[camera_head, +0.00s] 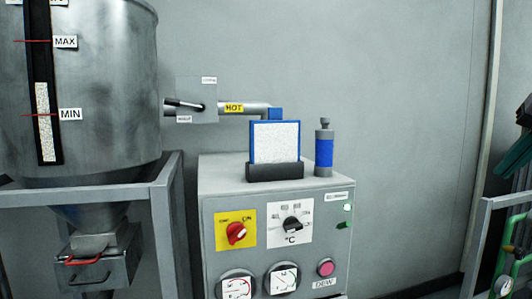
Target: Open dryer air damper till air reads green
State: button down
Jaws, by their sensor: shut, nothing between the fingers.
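The dryer (210,205) is a grey box in the middle, with a pipe running from it to the hopper (110,110) at the left. On this pipe a grey square plate (197,87) carries a black lever (183,104), which looks like the air damper. The lever lies almost level, pointing left and slightly up. Small labels sit at the plate's top right and bottom left; I cannot read them surely. Two round gauges (237,289) and (283,278) sit low on the dryer front, partly cut off; which reads air is unclear. My gripper is out of view.
A filter block (275,142) and blue bottle (324,150) stand on top. A grey frame (496,205) stands at right.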

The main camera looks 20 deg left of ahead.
aim_at(167, 101)
jog(key=u, duration=1.65)
